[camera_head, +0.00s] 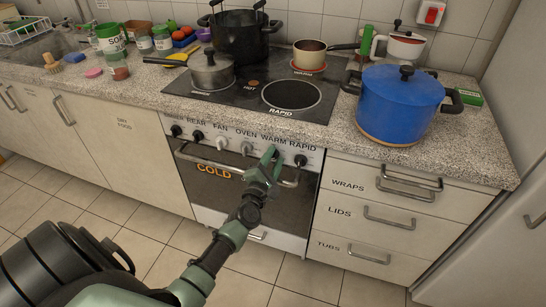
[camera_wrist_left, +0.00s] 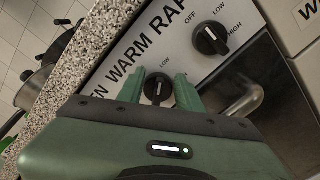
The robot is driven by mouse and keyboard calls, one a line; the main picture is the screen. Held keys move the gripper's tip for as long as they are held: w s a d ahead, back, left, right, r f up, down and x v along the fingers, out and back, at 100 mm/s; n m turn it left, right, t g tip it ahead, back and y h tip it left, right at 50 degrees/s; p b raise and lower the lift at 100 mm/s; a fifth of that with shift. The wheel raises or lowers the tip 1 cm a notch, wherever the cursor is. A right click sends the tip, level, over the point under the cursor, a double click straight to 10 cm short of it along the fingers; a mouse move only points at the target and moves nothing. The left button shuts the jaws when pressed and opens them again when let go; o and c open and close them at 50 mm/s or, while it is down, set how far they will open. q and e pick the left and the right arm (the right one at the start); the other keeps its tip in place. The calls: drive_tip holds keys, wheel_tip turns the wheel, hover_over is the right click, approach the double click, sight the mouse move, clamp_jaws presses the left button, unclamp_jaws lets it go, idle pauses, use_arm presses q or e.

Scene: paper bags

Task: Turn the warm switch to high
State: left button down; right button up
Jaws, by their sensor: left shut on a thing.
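The warm switch (camera_wrist_left: 158,88) is a round black knob on the stove's control panel, under the word WARM. My left gripper (camera_head: 268,160) is at it in the head view, and its fingers hide the knob there. In the left wrist view, my left gripper's green fingers (camera_wrist_left: 158,82) are on either side of the knob, shut on it. I cannot tell which setting the knob points to. The rapid switch (camera_wrist_left: 210,39), a similar black knob, is beside it, with OFF, LOW and HIGH printed around it. My right gripper is not in view.
The oven handle (camera_head: 228,164) runs just below the panel, close to my left gripper. The knobs for rear, fan and oven are left of it. A blue pot (camera_head: 397,112) stands on the counter at right. Pots stand on the stove top (camera_head: 255,78) above.

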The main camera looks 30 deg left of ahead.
use_arm(q)
drive_tip(key=m, duration=0.3)
drive_tip(key=shift+f+m+p, duration=0.15)
drive_tip(key=shift+m+p, duration=0.15)
drive_tip(key=m, duration=0.3)
drive_tip(key=shift+f+m+p, duration=0.25)
drive_tip(key=shift+m+p, duration=0.05)
drive_tip(key=shift+p, duration=0.05)
drive_tip(key=m, duration=0.3)
drive_tip(key=m+p, duration=0.1)
drive_tip(key=m, duration=0.1)
drive_tip(key=shift+f, duration=0.35)
drive_tip(key=shift+a+m, duration=0.1)
drive_tip(key=shift+m, duration=0.2)
drive_tip(key=c, duration=0.9)
unclamp_jaws()
drive_tip(key=shift+w, duration=0.1)
drive_tip(key=shift+c, duration=0.2)
drive_tip(key=shift+f, duration=0.1)
